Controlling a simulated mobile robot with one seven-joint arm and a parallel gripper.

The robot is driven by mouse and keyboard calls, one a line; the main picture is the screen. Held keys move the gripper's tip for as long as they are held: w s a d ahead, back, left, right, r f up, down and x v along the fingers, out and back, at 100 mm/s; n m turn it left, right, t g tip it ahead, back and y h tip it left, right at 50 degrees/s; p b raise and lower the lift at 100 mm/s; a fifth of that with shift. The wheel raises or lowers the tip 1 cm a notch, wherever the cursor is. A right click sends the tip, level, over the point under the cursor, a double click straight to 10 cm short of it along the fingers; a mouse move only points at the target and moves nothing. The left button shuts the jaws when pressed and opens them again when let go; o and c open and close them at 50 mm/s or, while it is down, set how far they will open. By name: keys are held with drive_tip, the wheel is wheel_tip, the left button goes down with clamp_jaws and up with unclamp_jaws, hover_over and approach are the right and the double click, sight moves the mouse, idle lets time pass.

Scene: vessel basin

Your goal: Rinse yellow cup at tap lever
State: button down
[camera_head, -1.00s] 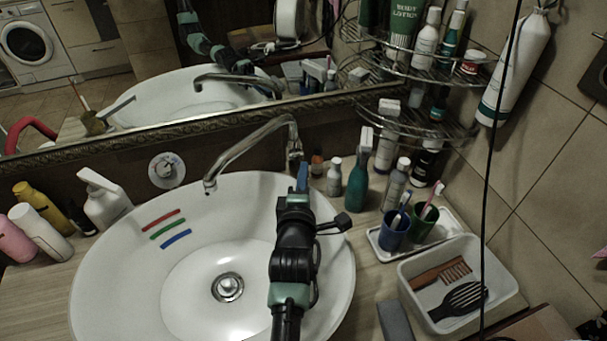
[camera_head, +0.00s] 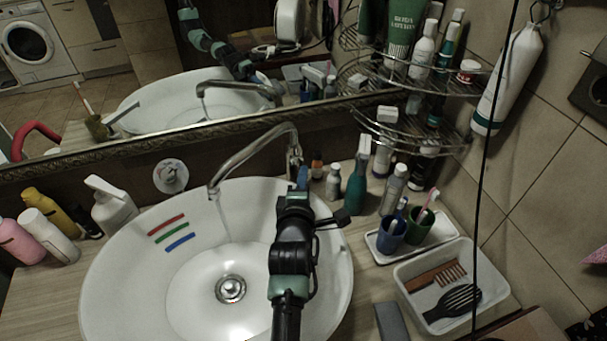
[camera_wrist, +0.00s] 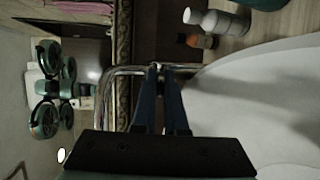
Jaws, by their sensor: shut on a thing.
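The chrome tap (camera_head: 240,156) stands behind the white basin (camera_head: 115,255), its spout over the bowl. A thin, faint stream of water (camera_head: 222,215) seems to fall from the spout. My gripper (camera_head: 303,172) is at the tap's right end, by the tap lever (camera_head: 295,152). In the wrist view my gripper (camera_wrist: 160,72) has its blue fingers together at the tips on the tap lever. The fingers hide most of the lever. I see no yellow cup in either view; the cups in sight are a blue cup (camera_head: 391,233) and a green cup (camera_head: 418,226).
Several bottles, including a teal bottle (camera_head: 356,187), stand right of my gripper. The cups stand on a white tray (camera_head: 374,243); a white bin (camera_head: 405,275) holds a comb and brush. Bottles line the left counter. A mirror (camera_head: 130,80) is behind the tap.

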drive_tip(key=c, duration=1.2)
unclamp_jaws()
drive_tip(key=shift+c, duration=0.2)
drive_tip(key=shift+s, duration=0.15)
drive_tip(key=b+v, duration=0.1)
drive_tip(key=v, duration=1.1)
drive_tip(key=shift+s, duration=0.3)
drive_tip(key=shift+r, duration=0.15)
